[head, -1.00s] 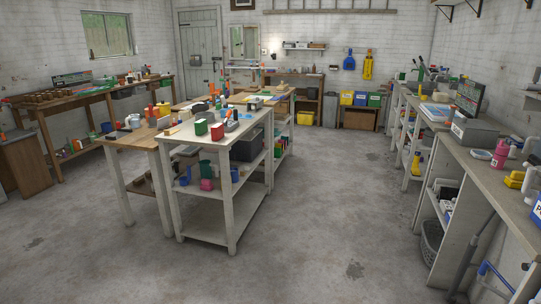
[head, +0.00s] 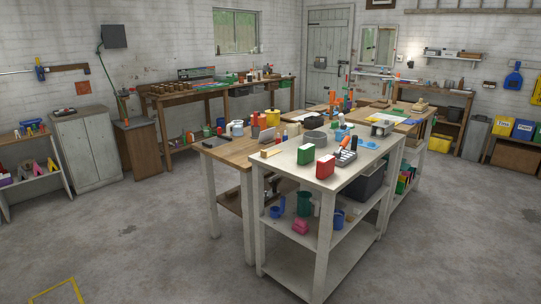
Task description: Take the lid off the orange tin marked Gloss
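I cannot make out an orange tin marked Gloss or its lid, as no label on the tables is readable at this distance. A yellow can-like container (head: 272,117) stands on the wooden table (head: 214,149), near some white round containers (head: 237,129). Small orange upright items (head: 334,107) stand farther back among the table clutter. Neither of my grippers is in view.
A grey cabinet (head: 88,150) and a wooden bench (head: 190,97) line the walls. The floor at front left is open.

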